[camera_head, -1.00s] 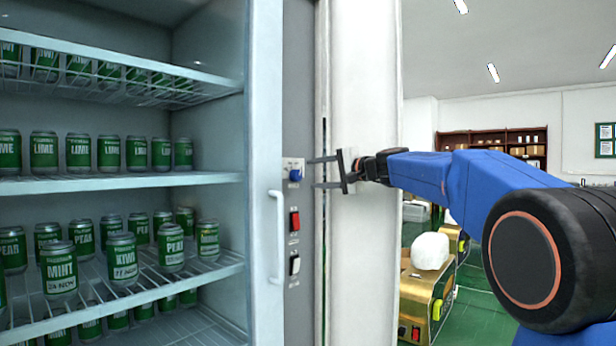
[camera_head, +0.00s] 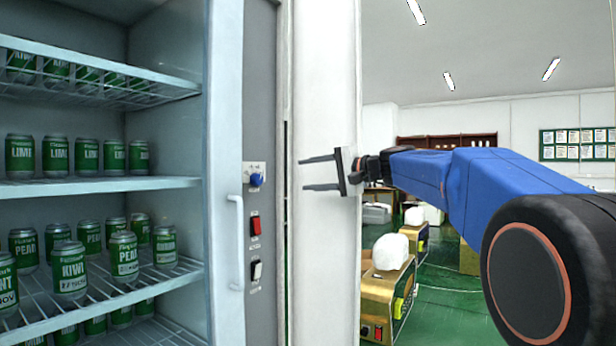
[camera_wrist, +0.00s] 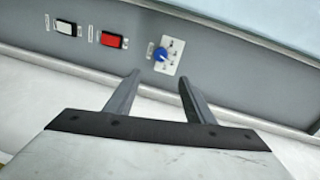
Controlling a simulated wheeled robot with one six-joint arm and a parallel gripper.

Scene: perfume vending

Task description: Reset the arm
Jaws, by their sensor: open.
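My gripper (camera_head: 322,173) is open and empty. Its two dark fingers point left, in front of the white side panel right of the fridge. In the wrist view the open fingers (camera_wrist: 157,88) point toward the grey control strip (camera_wrist: 215,62), with nothing between them. The blue knob (camera_head: 257,179) on that strip is left of the fingertips and apart from them in the head view. The knob also shows in the wrist view (camera_wrist: 160,54). My blue arm reaches in from the lower right.
The open-fronted fridge holds green cans (camera_head: 68,268) on wire shelves. A vertical handle (camera_head: 237,240), a red switch (camera_head: 255,224) and a white switch (camera_head: 256,271) are near the strip. Gold machines (camera_head: 386,300) stand on the green floor at right.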

